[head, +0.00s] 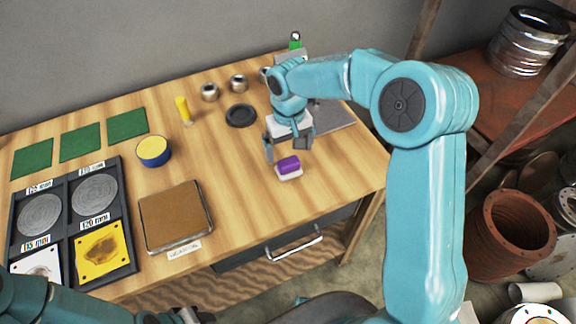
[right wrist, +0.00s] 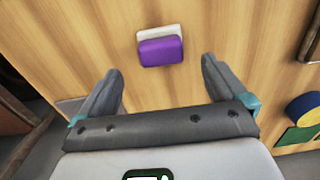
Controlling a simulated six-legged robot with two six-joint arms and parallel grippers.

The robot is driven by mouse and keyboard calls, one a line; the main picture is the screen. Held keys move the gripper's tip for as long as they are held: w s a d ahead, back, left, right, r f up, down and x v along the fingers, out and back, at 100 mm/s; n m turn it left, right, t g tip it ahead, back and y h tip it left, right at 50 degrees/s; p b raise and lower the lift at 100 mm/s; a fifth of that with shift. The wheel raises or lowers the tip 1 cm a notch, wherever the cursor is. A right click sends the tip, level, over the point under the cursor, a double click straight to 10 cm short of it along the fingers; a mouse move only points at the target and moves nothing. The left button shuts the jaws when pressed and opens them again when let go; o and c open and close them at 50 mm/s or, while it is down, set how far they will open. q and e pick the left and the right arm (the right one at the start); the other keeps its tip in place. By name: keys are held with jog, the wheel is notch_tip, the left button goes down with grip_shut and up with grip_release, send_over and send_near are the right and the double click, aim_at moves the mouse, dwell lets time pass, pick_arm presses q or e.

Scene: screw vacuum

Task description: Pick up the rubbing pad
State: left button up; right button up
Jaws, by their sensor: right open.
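The rubbing pad (head: 289,168) is a small block with a purple top and a white base. It lies on the wooden table near its front right edge. My right gripper (head: 288,152) is open and empty above and just behind the pad, pointing down. In the right wrist view the pad (right wrist: 160,47) lies beyond the open fingertips (right wrist: 162,75), roughly midway between them, with wood visible around it. Part of my left arm shows at the lower left of the head view, but its fingertips cannot be made out clearly.
A black dish (head: 241,116), metal cups (head: 210,92) and a yellow bottle (head: 184,110) stand behind. A brown board (head: 172,215), a yellow-blue tin (head: 153,151) and a dark tray (head: 126,232) are to the left. A drawer handle (head: 293,243) is below the front edge. Wood around the pad is clear.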

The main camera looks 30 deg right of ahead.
aim_at(289, 161)
jog(key=f, duration=0.6)
jog(key=shift+s, duration=0.25)
jog(key=shift+a+r, duration=0.1)
jog(key=c, duration=1.1)
